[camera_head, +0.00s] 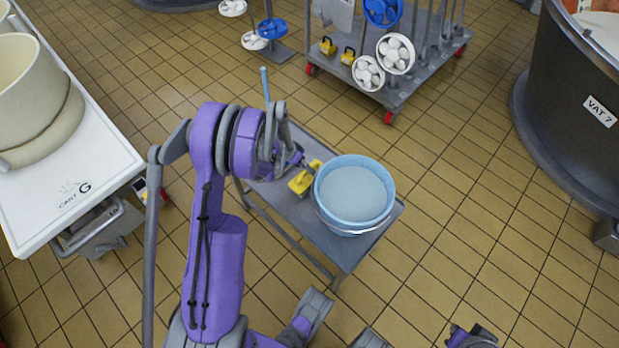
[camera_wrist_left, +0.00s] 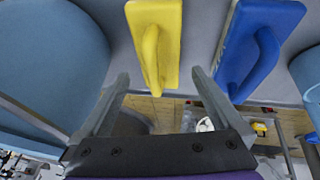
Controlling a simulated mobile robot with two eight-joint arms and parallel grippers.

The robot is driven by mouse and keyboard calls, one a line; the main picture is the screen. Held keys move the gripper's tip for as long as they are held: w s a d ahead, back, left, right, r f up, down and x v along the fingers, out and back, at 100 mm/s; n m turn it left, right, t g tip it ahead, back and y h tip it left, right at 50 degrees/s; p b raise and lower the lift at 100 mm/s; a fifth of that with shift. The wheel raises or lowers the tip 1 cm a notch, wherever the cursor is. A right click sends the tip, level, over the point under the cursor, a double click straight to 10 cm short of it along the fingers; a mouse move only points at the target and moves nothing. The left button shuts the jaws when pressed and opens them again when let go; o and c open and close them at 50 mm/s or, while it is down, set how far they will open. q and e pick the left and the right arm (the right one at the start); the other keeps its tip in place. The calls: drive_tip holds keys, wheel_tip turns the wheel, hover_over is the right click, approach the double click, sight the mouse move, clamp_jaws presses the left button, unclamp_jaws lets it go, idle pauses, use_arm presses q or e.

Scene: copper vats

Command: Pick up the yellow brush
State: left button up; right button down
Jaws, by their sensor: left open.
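The yellow brush (camera_head: 303,180) lies on the small grey table, just left of the blue bucket (camera_head: 346,226). In the left wrist view the yellow brush (camera_wrist_left: 172,40) shows as a flat block with a raised handle. My left gripper (camera_head: 303,163) is above the table beside the brush. In the wrist view its two fingers (camera_wrist_left: 160,76) are apart, with the lower end of the brush handle between them in the picture. I cannot tell whether they touch it. A blue brush (camera_wrist_left: 248,45) lies to the right in that view; in the head view my arm hides it.
The grey table (camera_head: 332,243) is narrow, and the blue bucket takes up its right end. Cart G (camera_head: 95,165) with cream vessels stands at left. A grey wheeled rack (camera_head: 425,75) is behind, and VAT 7 (camera_head: 565,120) at right. Open tiled floor lies between.

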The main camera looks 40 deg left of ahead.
sight(308, 176)
use_arm(q)
drive_tip(key=b+x, duration=0.1)
drive_tip(key=x, duration=0.4)
drive_tip(key=shift+s+f, duration=0.1)
drive_tip(key=shift+f, duration=0.15)
drive_tip(key=shift+r, duration=0.1)
drive_tip(key=c, duration=1.4)
